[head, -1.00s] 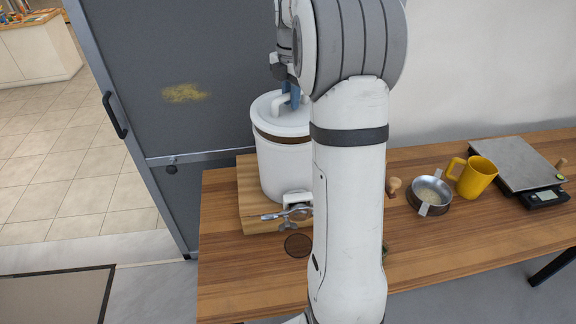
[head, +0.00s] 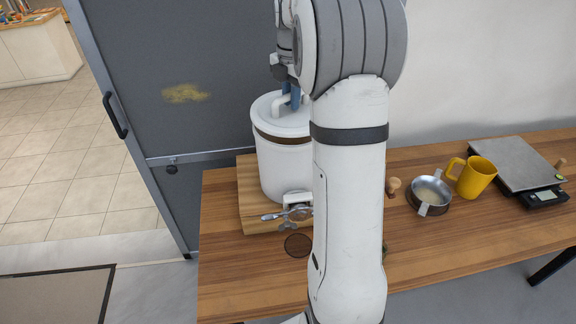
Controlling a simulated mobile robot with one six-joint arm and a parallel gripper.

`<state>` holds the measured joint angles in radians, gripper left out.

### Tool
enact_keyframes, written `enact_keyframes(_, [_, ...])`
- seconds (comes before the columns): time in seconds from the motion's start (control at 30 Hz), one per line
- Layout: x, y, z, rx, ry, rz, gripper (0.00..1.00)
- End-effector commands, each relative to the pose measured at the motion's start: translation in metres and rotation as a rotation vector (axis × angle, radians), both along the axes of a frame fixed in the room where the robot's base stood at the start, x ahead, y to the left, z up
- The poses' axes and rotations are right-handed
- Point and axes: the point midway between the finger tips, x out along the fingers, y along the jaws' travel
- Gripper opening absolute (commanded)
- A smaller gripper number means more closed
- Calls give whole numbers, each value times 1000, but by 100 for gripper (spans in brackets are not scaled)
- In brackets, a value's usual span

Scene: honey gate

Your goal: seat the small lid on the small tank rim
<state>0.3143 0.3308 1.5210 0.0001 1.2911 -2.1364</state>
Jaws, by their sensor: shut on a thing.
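The small tank (head: 285,172) is a white cylinder with a brown band near its top, standing on a wooden board at the left of the bench. The white small lid (head: 275,104) is at the tank's top, with a pale bent handle. Whether it rests fully on the rim I cannot tell. My gripper (head: 291,100) points down at the lid with its blue fingers shut on the lid's handle. My arm hides the right side of the tank and lid.
A strainer bowl (head: 430,194), yellow mug (head: 475,177) and scale (head: 520,165) stand at the right. A grey door (head: 170,90) stands close at the left.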

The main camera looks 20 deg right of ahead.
Motion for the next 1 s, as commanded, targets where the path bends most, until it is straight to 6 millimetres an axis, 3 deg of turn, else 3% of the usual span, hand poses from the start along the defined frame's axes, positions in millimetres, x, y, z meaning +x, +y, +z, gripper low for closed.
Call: enact_keyframes(1.0, [0, 0, -6, 0, 0, 0, 0])
